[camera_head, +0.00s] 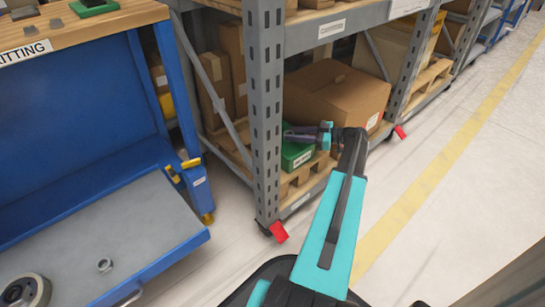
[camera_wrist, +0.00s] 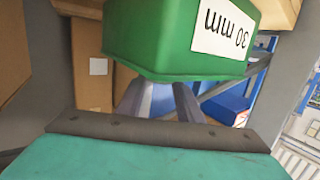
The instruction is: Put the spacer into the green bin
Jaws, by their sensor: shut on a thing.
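The green bin (camera_head: 296,156) stands on a pallet on the rack's low shelf. In the wrist view the green bin (camera_wrist: 180,45) fills the top, upside down, with a "30 mm" label. My gripper (camera_head: 299,133) is just above the bin in the head view. In the wrist view its two dark fingers (camera_wrist: 160,90) run up to the bin's rim, and their tips are hidden behind its wall. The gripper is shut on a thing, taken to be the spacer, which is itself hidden. I cannot tell whether the fingers touch the bin.
A large cardboard box (camera_head: 336,96) is right beside the bin. A grey rack upright (camera_head: 265,110) stands left of it. A blue kitting cart (camera_head: 75,150) is at left, with a small metal ring (camera_head: 105,265) on its lower shelf.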

